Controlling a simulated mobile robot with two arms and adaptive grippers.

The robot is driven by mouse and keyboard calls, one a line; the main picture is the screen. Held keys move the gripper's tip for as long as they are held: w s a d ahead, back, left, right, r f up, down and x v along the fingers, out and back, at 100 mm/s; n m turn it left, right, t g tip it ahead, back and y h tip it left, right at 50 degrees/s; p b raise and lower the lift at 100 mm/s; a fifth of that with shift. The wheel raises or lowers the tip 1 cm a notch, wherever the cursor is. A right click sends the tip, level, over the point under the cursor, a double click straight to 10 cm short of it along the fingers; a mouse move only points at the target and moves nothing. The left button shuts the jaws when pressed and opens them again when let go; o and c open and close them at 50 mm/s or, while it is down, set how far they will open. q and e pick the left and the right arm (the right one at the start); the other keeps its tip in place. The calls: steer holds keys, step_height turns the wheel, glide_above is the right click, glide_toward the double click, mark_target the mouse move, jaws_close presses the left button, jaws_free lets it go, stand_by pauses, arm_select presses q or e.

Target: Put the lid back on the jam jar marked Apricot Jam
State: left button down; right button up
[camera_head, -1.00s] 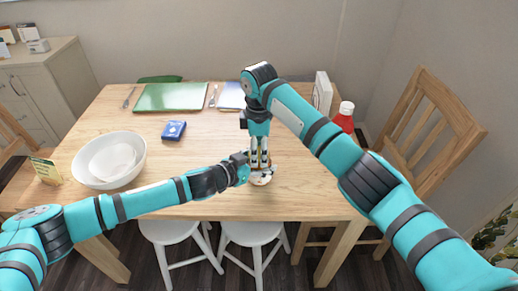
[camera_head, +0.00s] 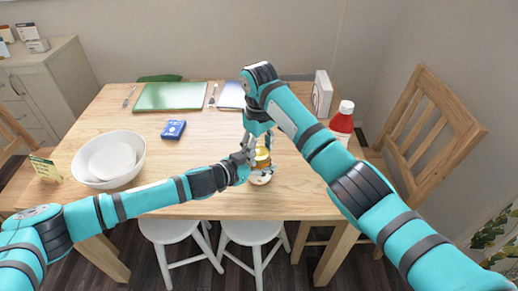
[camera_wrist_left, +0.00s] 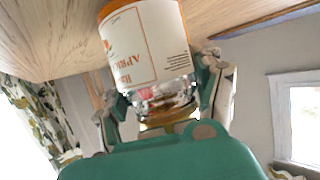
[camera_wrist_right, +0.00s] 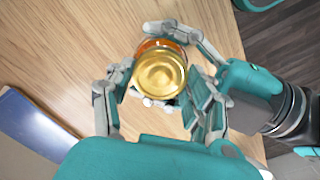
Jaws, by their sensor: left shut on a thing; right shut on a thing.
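The apricot jam jar (camera_wrist_left: 150,45) has an orange and white label, partly readable in the left wrist view. It also shows in the head view (camera_head: 262,164), at the table's front. My left gripper (camera_head: 258,172) is shut around the jar from the side. The gold lid (camera_wrist_right: 160,74) sits at the jar's mouth; any small gap beneath it cannot be made out. My right gripper (camera_wrist_right: 158,78) comes from above, with its fingers on either side of the lid, shut on it. Its fingers partly hide the jar in the head view.
A green board (camera_head: 171,97) lies at the back. A red bottle (camera_head: 343,120) and a white upright object (camera_head: 322,93) stand at the right. The middle of the table is mostly clear.

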steer(key=o, duration=1.3)
